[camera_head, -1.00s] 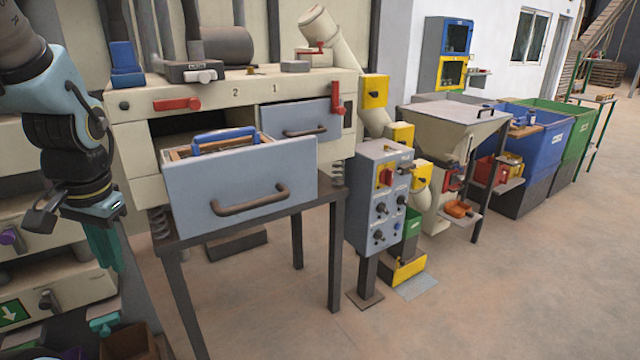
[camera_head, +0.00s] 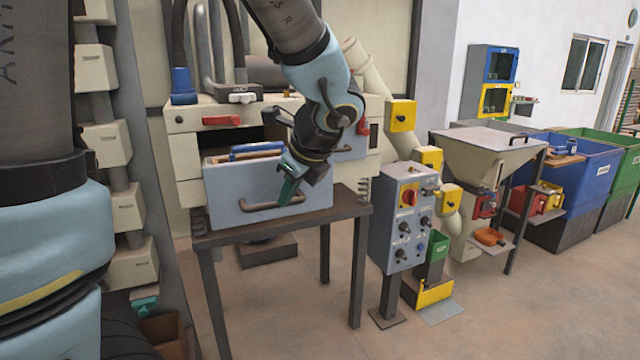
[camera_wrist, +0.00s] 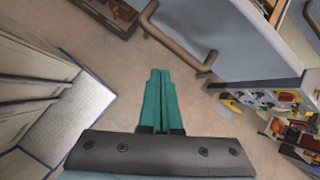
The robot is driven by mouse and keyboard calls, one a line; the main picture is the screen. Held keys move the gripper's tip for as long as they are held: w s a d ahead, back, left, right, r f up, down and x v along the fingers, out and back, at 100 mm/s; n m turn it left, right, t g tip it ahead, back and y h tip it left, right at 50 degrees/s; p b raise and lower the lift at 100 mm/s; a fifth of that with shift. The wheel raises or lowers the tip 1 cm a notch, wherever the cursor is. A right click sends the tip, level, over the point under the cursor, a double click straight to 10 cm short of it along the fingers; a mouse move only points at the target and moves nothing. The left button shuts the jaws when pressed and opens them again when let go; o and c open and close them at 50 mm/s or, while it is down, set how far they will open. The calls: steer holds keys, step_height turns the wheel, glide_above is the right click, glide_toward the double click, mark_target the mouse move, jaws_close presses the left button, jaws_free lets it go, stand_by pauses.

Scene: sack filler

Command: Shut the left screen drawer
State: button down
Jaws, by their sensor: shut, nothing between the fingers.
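The left screen drawer (camera_head: 230,192) is pulled out from the cream machine in the head view. It has a grey-blue front with a dark bar handle, and a blue-handled frame (camera_head: 258,150) shows inside it. My gripper (camera_head: 287,192) is in front of the drawer front, over the handle area, and hides part of it. In the wrist view my green fingers (camera_wrist: 161,80) are together with nothing between them. The drawer's handle (camera_wrist: 180,45) shows just beyond the fingertips there; I cannot tell whether they touch.
The right drawer (camera_head: 350,148) sits in the machine, partly hidden by my arm. A grey control box (camera_head: 405,220) stands on a post to the right of the dark table (camera_head: 290,225). A red lever (camera_head: 222,120) is above the left drawer. The floor in front is clear.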

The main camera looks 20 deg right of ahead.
steer(key=s+d+r+m+t+h, duration=0.1)
steer(key=s+d+r+m+t, duration=0.15)
steer(key=d+r+m, duration=0.45)
steer(key=shift+w+d+r+p+x, duration=0.25)
steer(key=shift+p+x, duration=0.1)
steer(key=shift+x, duration=2.1)
steer(key=shift+w+d+r+p+x, duration=0.15)
steer(key=shift+w+d+p+x, duration=0.2)
steer(key=shift+x, duration=2.05)
steer(key=shift+w+d+r+p+x, duration=0.15)
steer(key=shift+p+x, duration=0.25)
steer(key=shift+x, duration=2.05)
steer(key=shift+d+n, duration=0.1)
steer(key=shift+n, duration=0.2)
